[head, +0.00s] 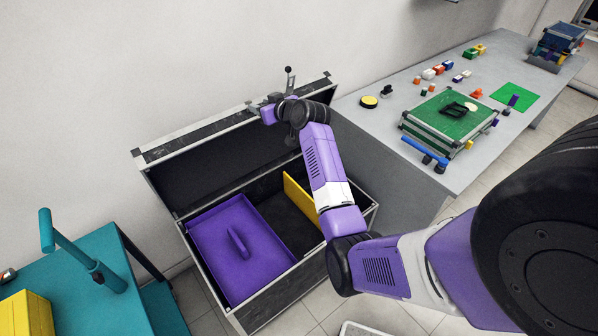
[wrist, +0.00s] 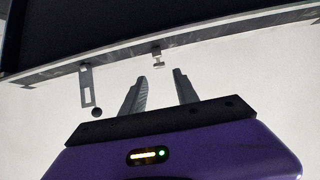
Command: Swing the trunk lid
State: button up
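The trunk (head: 290,300) stands against the wall with its lid (head: 205,170) raised and open, its dark inside facing the room. My gripper (head: 262,104) is at the lid's upper edge, partly hidden behind my wrist. In the wrist view my gripper (wrist: 160,76) has its two fingers apart with nothing between them. The lid's rim (wrist: 215,37) crosses beyond the fingertips, with a small catch (wrist: 158,60) between and just past them. A latch plate with a black ball (wrist: 97,112) hangs left of the fingers. Contact with the lid cannot be told.
Inside the trunk are a purple tray (head: 215,235) and a yellow divider (head: 300,200). A teal table (head: 85,310) with a yellow box (head: 25,315) stands at left. A grey table (head: 385,150) with small objects and a green-topped case (head: 450,115) stands at right.

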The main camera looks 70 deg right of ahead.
aim_at(249, 102)
jog(key=b+x, duration=0.6)
jog(key=x, duration=0.2)
jog(key=shift+s, duration=0.1)
jog(key=shift+d, duration=0.15)
jog(key=shift+c, duration=0.8)
jog(key=shift+r, duration=0.15)
grip_shut()
